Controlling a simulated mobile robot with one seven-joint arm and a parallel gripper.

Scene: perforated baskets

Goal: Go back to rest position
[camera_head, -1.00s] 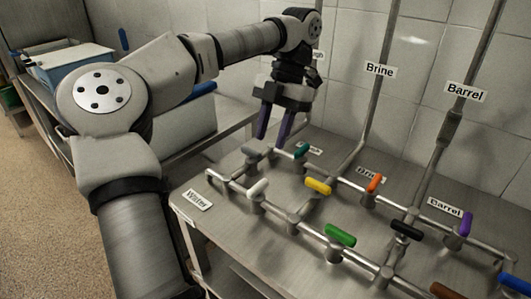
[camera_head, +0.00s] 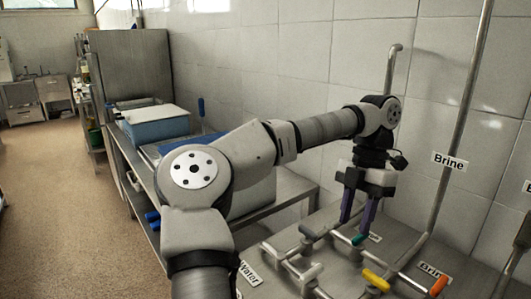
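My gripper (camera_head: 356,222) points down above the far left part of the metal pipework. Its two dark purple fingers are apart, with nothing seen between them. The teal valve handle (camera_head: 359,239) shows just below the fingertips; I cannot tell whether they touch. The grey handle (camera_head: 309,231) is left of the fingers. My arm reaches out from the bottom of the view, bent at the elbow.
A yellow handle (camera_head: 375,280) and an orange handle (camera_head: 439,286) sit nearer on the pipes. A blue bin (camera_head: 158,125) stands on a steel bench at left. The floor (camera_head: 75,190) at far left is clear.

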